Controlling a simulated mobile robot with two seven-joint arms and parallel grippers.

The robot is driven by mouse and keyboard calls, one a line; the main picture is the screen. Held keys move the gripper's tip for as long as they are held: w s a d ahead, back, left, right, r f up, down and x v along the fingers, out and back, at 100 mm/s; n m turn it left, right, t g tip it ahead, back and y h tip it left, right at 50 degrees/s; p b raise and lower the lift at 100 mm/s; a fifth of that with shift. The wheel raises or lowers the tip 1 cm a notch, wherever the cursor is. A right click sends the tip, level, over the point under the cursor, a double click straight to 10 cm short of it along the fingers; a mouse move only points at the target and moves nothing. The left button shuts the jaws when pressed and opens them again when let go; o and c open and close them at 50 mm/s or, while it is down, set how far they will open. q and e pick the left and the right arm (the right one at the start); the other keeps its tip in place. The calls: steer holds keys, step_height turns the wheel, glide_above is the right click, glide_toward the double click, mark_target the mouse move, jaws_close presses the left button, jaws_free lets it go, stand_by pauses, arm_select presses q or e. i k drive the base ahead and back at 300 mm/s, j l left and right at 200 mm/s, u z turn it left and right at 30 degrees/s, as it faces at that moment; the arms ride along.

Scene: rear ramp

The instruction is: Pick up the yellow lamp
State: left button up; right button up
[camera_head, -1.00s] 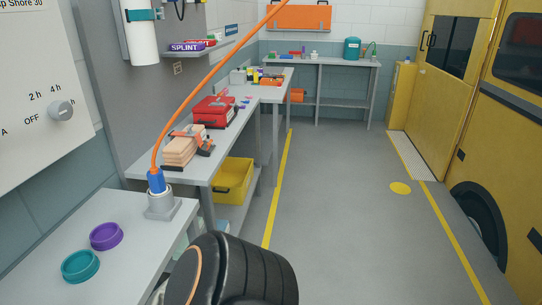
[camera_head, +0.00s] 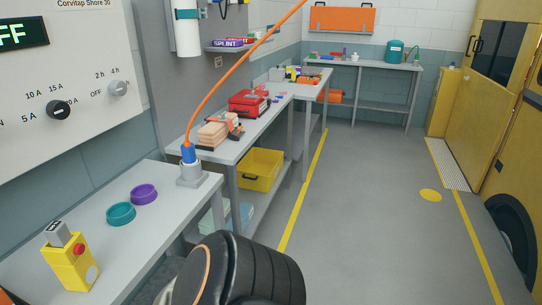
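A yellow boxy object, which looks like the yellow lamp (camera_head: 69,268), stands upright near the front left of the near grey bench (camera_head: 150,212). It has a red button, a pale round disc low on one side and a grey block on top. Neither of my grippers shows. A thick black link of my own arm fills the bottom middle, in front of the bench's right side, well to the right of the lamp.
A teal ring (camera_head: 121,214) and a purple ring (camera_head: 144,194) lie behind the lamp. A grey socket with a blue plug (camera_head: 189,153) and orange cable stands at the bench's far end. A control panel (camera_head: 70,70) hangs above. Open floor (camera_head: 370,220) lies to the right.

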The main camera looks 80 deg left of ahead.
mark_target(79, 273)
steer(key=u, duration=2.95)
steer(key=i+j+u, duration=0.1)
steer(key=u, duration=0.25)
steer(key=i+u, duration=0.1)
steer(key=u, duration=0.3)
steer(key=i+j+u, duration=0.1)
steer(key=u, duration=0.25)
steer(key=i, duration=0.15)
steer(key=k+l+z, duration=0.15)
steer(key=k, duration=0.4)
